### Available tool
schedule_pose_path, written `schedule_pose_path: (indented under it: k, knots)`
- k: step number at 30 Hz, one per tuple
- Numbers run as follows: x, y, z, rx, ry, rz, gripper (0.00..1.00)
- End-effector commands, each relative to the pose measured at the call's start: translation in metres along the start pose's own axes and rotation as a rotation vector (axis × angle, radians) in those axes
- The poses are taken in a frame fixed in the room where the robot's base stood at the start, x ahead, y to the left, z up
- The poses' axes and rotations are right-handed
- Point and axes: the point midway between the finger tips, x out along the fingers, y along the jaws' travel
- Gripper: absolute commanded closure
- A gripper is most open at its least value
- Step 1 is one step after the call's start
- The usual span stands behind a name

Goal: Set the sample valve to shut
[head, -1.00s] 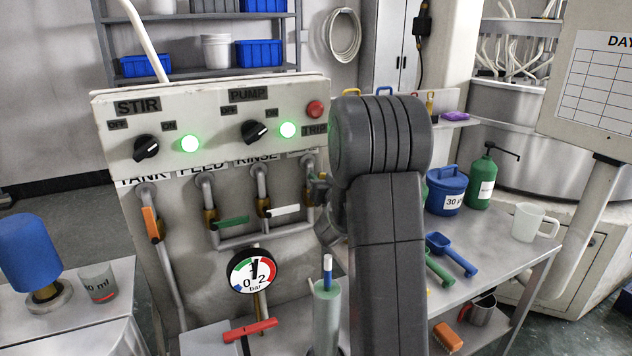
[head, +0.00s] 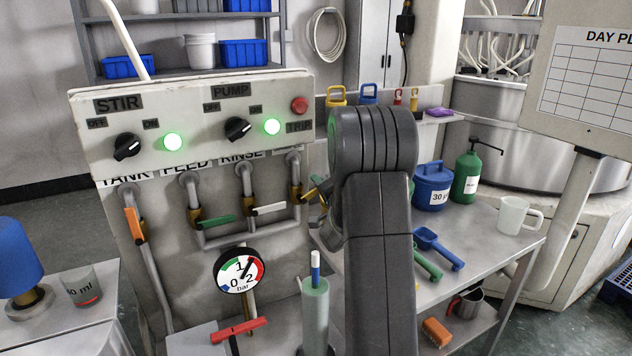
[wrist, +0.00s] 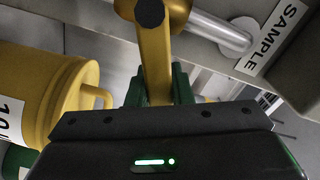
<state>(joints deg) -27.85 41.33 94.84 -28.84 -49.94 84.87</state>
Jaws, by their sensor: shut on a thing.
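The sample valve's yellow lever (wrist: 156,70) fills the upper middle of the wrist view, with its dark pivot bolt at the top. My gripper (wrist: 157,88) is shut on this lever, a green finger on each side. In the head view, the sample valve's brass body (head: 294,190) is on the rightmost pipe. A bit of the yellow lever (head: 309,193) shows there, but my arm hides most of my gripper.
Left of it are the orange tank lever (head: 133,224), hanging down, and the green feed (head: 217,221) and white rinse (head: 269,209) levers, lying crosswise. A yellow container (wrist: 55,85) is close beside my gripper. A pressure gauge (head: 240,271) and grey-green cylinder (head: 315,310) stand below.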

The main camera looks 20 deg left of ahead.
Motion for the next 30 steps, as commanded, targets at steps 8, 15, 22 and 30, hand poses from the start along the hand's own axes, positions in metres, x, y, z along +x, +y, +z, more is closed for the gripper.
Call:
schedule_pose_path:
  k: [8,15,22,30]
  knots:
    - [0.000,0.016,0.002,0.220,0.000,0.003,1.00]
    - [0.000,0.023,0.004,0.346,0.000,0.001,1.00]
    - [0.000,0.027,0.005,0.403,0.000,0.002,1.00]
    - [0.000,0.027,0.006,0.414,0.001,0.002,1.00]
